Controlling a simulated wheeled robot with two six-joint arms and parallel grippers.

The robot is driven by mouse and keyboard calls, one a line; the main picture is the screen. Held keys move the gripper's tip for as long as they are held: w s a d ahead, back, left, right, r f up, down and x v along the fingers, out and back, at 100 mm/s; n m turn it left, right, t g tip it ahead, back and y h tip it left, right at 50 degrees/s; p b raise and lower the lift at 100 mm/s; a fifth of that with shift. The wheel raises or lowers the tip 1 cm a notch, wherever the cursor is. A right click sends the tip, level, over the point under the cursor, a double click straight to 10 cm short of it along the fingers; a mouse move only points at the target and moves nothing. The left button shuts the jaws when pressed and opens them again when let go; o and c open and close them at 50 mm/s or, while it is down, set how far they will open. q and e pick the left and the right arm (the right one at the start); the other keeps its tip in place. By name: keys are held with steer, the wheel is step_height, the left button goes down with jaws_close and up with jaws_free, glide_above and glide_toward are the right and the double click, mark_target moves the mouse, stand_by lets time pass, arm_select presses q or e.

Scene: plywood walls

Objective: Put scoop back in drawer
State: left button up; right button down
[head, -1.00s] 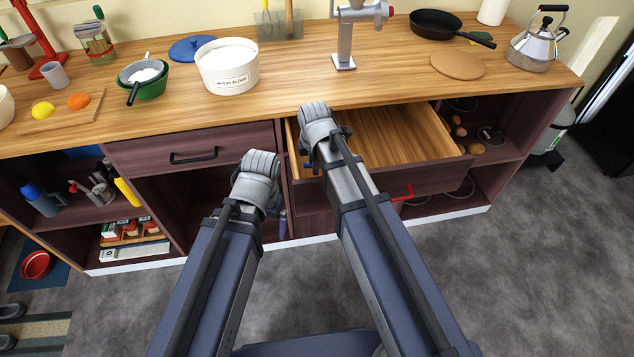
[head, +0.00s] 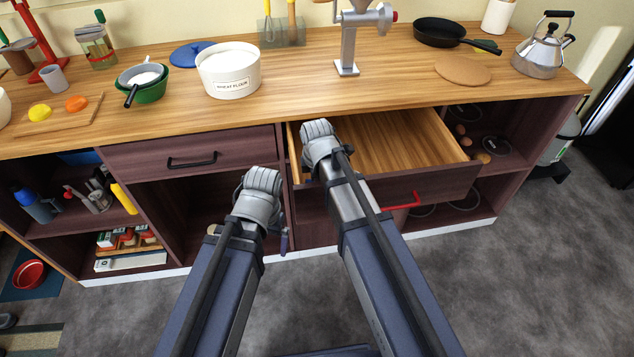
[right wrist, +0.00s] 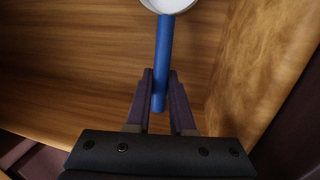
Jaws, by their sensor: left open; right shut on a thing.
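The scoop has a blue handle (right wrist: 162,62) and a pale round bowl (right wrist: 168,4), cut off by the top edge of the right wrist view. My right gripper (right wrist: 160,88) is shut on the handle. Pale wood of the open drawer (head: 400,130) shows around it in that view; I cannot tell whether the scoop touches the drawer floor. In the head view my right wrist is over the drawer's left front corner and hides the scoop. My left gripper (head: 284,238) is open and appears empty, low in front of the cabinet, left of the drawer.
The drawer has a red handle (head: 404,203). A shut drawer with a black handle (head: 192,161) is to its left. On the worktop stand a flour tub (head: 228,72), a grinder (head: 348,45), a pan (head: 440,33) and a kettle (head: 540,50). The drawer's visible floor looks clear.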

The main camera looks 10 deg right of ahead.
steer(key=c, duration=0.8)
jaws_free()
steer(key=shift+f, duration=0.1)
steer(key=p+v, duration=1.2)
steer(key=shift+r, duration=0.25)
